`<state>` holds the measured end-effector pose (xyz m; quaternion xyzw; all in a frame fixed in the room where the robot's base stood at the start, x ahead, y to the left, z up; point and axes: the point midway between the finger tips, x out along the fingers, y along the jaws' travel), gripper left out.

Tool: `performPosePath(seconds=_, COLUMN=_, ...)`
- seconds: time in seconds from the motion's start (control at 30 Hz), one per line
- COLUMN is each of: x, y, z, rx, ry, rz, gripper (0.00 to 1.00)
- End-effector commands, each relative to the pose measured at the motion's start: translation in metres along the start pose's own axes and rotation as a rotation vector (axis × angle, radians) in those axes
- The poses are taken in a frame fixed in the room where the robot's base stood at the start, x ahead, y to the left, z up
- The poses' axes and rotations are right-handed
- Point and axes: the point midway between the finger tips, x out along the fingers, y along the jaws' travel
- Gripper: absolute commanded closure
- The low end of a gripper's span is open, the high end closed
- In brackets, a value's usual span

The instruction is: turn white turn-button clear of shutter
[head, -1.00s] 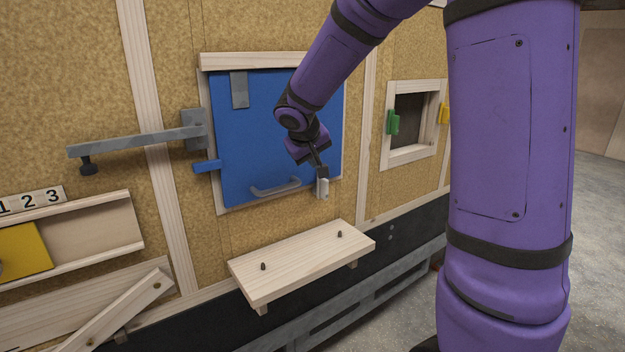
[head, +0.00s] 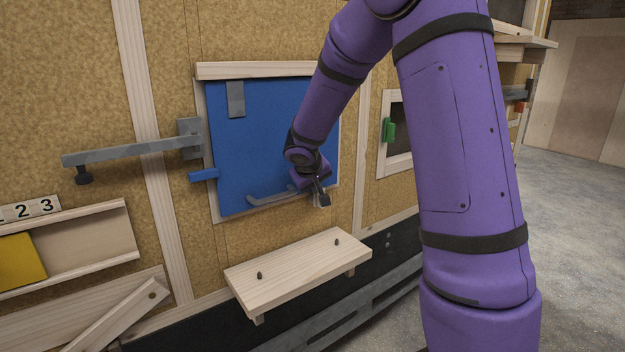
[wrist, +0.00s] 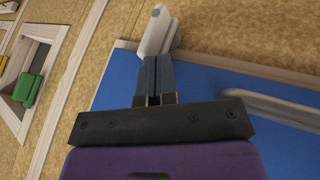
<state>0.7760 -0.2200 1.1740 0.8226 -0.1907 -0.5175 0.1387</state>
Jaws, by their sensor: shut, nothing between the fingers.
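The blue shutter (head: 240,140) is closed flat in its wooden frame, with a grey handle (head: 268,198) low on it; the handle also shows in the wrist view (wrist: 275,106). The white turn-button (wrist: 155,32) is at the shutter's lower right edge. In the head view it is mostly hidden behind my gripper (head: 325,201). In the wrist view my gripper (wrist: 157,62) is shut and empty, its fingertips right against or just in front of the button's near end. Contact cannot be told, and that end of the button is hidden.
A small wooden shelf (head: 300,277) with two dark pegs juts out below the shutter. A grey bar latch (head: 130,151) and a blue tab (head: 203,175) are at left. A framed opening with a green turn-button (head: 388,130) is at right.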

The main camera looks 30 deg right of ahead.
Motion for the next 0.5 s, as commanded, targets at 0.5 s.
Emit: performPosePath(seconds=0.5, x=0.0071, y=0.0001, z=0.0002, rx=0.0, ry=0.0, rz=-0.001, gripper=1.0)
